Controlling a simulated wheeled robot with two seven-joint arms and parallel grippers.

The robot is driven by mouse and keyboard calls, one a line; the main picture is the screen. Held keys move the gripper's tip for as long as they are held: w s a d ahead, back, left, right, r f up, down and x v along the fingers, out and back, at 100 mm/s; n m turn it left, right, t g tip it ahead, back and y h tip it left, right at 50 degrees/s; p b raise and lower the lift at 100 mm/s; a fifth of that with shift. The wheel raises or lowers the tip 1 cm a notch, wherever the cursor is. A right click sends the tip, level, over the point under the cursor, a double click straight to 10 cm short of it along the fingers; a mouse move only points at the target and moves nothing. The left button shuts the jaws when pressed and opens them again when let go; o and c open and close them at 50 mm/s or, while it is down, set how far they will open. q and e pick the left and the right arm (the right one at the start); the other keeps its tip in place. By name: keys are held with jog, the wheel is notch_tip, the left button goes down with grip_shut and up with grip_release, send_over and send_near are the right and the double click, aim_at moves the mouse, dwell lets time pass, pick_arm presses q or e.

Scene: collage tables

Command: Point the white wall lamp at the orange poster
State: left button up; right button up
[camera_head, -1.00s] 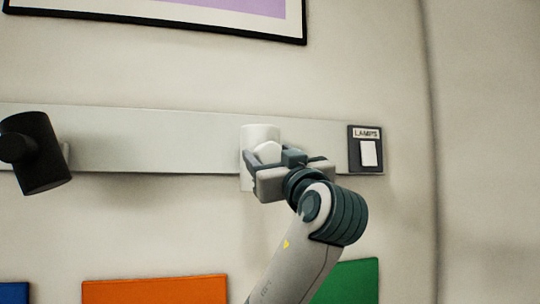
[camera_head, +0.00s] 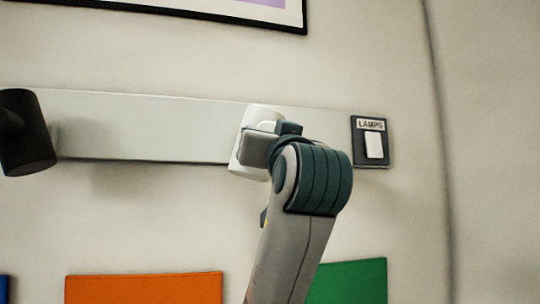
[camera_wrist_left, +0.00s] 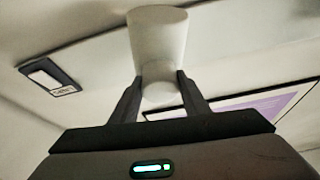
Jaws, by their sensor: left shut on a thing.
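The white wall lamp (camera_head: 257,116) is a cylinder on the grey wall rail. It leans in the head view, its lower end towards the lower left; my gripper hides its middle. The orange poster (camera_head: 145,288) is below and left of it, cut by the bottom edge. My left gripper (camera_head: 262,138) is shut on the lamp's rounded knob. In the left wrist view the two fingers (camera_wrist_left: 158,84) press the knob from both sides, below the lamp's cylinder (camera_wrist_left: 158,35). My right gripper is not in view.
A black wall lamp (camera_head: 26,140) is on the rail (camera_head: 140,128) at the left. A LAMPS switch (camera_head: 371,141) is at the rail's right end. A green poster (camera_head: 350,282) is at the lower right, partly behind my arm. A framed purple picture (camera_head: 200,17) hangs above.

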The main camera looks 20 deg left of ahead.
pick_arm(q)
jog(key=shift+s+f+m+b, duration=0.15)
jog(key=shift+m+b, duration=0.15)
jog(key=shift+m, duration=0.3)
jog(key=shift+r+m+t+h, duration=0.2)
jog(key=shift+m+t+h, duration=0.1)
jog(key=shift+m+h, duration=0.25)
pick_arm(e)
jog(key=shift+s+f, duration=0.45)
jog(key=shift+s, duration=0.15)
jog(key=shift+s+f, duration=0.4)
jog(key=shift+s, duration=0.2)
pick_arm(q)
jog(key=o, duration=1.5)
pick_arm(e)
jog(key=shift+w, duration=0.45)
pick_arm(q)
jog(key=shift+f, duration=0.1)
